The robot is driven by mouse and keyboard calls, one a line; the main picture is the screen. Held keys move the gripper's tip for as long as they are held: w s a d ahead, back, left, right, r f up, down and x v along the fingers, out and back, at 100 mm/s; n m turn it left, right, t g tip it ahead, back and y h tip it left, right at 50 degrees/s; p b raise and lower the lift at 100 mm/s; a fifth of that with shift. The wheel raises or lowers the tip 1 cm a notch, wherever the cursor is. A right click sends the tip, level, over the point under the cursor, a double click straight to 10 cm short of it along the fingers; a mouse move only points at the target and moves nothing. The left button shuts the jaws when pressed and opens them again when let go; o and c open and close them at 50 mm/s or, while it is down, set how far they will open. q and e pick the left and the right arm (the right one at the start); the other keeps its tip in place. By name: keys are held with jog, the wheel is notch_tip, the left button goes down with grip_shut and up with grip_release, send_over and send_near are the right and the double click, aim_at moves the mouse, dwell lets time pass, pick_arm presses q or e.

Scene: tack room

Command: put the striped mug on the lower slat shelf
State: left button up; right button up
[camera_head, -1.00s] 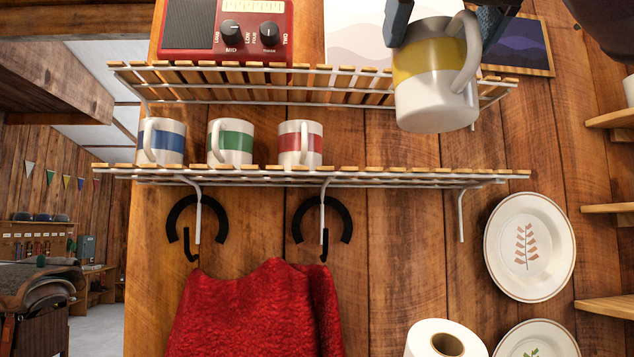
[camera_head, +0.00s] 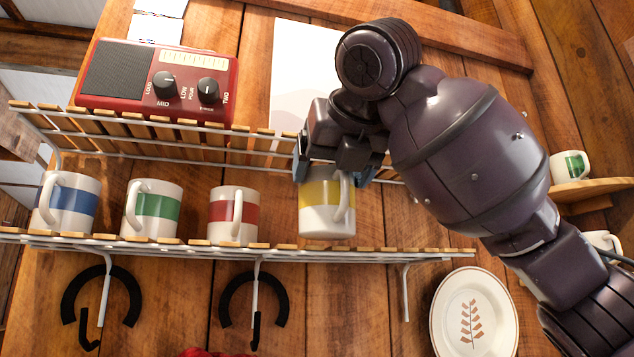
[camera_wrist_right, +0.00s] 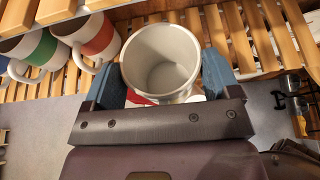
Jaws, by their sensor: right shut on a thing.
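The yellow-striped white mug (camera_head: 327,215) is upright in my right gripper (camera_head: 332,172), which is shut on it near its rim. The mug's base is right by the slats of the lower slat shelf (camera_head: 400,250); I cannot tell whether it touches them. Its handle points right. In the right wrist view the open, empty mug (camera_wrist_right: 160,62) sits between the two blue fingers. Blue-striped (camera_head: 68,203), green-striped (camera_head: 153,210) and red-striped (camera_head: 234,215) mugs stand in a row on this shelf to the left. My left gripper is not in view.
The upper slat shelf (camera_head: 130,134) runs above the mugs and carries a red radio-like box (camera_head: 155,85). Right of the held mug, the lower shelf is clear. A leaf-patterned plate (camera_head: 474,315) is below right. Black hooks (camera_head: 254,305) hang below the shelf.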

jog(key=w+p, duration=0.1)
jog(key=w, duration=0.2)
jog(key=w+a, duration=0.1)
jog(key=w, duration=0.3)
jog(key=shift+a+f+p, duration=0.1)
jog(key=shift+a+p, duration=0.1)
jog(key=shift+p, duration=0.2)
jog(key=shift+s+f, duration=0.1)
jog(key=shift+f, duration=0.15)
jog(key=shift+s, duration=0.15)
jog(key=shift+f, duration=0.1)
jog(key=o, duration=1.3)
jog(key=shift+c, duration=0.2)
